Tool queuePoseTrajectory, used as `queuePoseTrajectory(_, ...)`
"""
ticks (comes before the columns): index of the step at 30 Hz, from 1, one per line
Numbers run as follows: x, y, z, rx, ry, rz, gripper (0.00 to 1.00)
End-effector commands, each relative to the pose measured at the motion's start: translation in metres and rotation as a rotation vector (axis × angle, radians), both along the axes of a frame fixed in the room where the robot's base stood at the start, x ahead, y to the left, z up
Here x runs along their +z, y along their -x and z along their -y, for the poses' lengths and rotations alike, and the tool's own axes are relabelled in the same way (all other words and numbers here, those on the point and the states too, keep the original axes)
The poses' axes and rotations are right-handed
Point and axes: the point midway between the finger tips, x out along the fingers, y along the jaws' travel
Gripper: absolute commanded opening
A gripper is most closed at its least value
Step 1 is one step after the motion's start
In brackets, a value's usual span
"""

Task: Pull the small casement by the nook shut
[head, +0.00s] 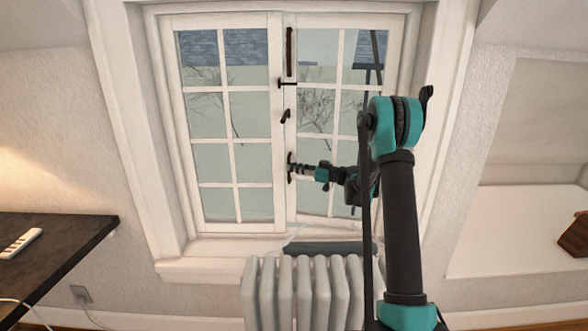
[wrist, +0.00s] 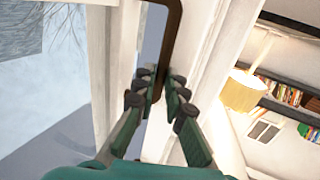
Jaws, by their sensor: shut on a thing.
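The white casement window (head: 232,133) has two paned leaves that meet in the middle. A dark pull handle (head: 290,177) sits low on the meeting stile. My gripper (head: 297,168) reaches it from the right. In the wrist view the brown handle bar (wrist: 172,30) runs down between the fingertips of my gripper (wrist: 160,82), which are shut on it.
A white radiator (head: 305,290) stands below the sill (head: 205,268). A dark desk (head: 60,245) with a remote (head: 21,243) is at the left. A pale recessed nook (head: 515,230) lies to the right. In the wrist view, a lit lamp (wrist: 243,90) and bookshelves appear at the right.

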Motion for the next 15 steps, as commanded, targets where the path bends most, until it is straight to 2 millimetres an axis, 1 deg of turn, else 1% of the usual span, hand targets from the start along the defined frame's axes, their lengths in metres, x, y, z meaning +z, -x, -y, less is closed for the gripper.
queuePoseTrajectory(2, 0.0, 0.004, 0.001, 0.01, 0.0, 0.0, 0.0)
queuePoseTrajectory(4, 0.0, 0.015, 0.002, 0.038, 0.001, 0.0, 0.0)
queuePoseTrajectory(9, 0.0, 0.052, 0.009, 0.101, 0.0, 0.0, 0.0)
queuePoseTrajectory(11, 0.0, 0.062, 0.011, 0.101, 0.0, 0.0, 0.0)
queuePoseTrajectory(15, 0.0, 0.074, 0.013, 0.101, 0.0, 0.0, 0.0)
